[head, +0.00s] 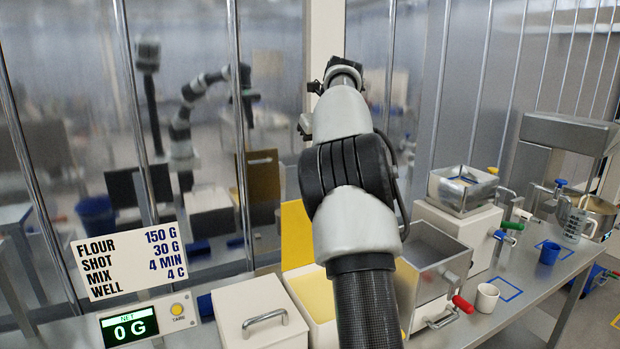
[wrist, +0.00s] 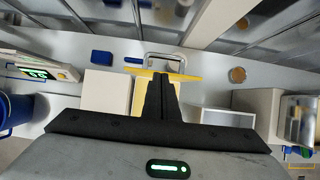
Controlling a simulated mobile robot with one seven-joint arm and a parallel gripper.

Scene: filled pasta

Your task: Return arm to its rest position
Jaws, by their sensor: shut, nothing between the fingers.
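My arm rises through the middle of the head view, raised above the bench, with its upper end near the corner post. My gripper's fingers are hidden behind the arm there. In the wrist view my gripper (wrist: 161,92) shows its two dark fingers together, shut and empty. It is above the bench, with a yellow panel (wrist: 185,76) behind the fingertips. The same yellow panel (head: 296,232) stands upright behind an open bin in the head view. I see no contact between the fingers and anything.
A scale display (head: 130,327) and recipe sign (head: 129,255) stand at left, beside a lidded white box (head: 258,315). At right are a steel hopper (head: 436,258) with a red handle, a white cup (head: 487,297), a blue cup (head: 549,252) and a mixer (head: 570,132). Reflective panels stand behind.

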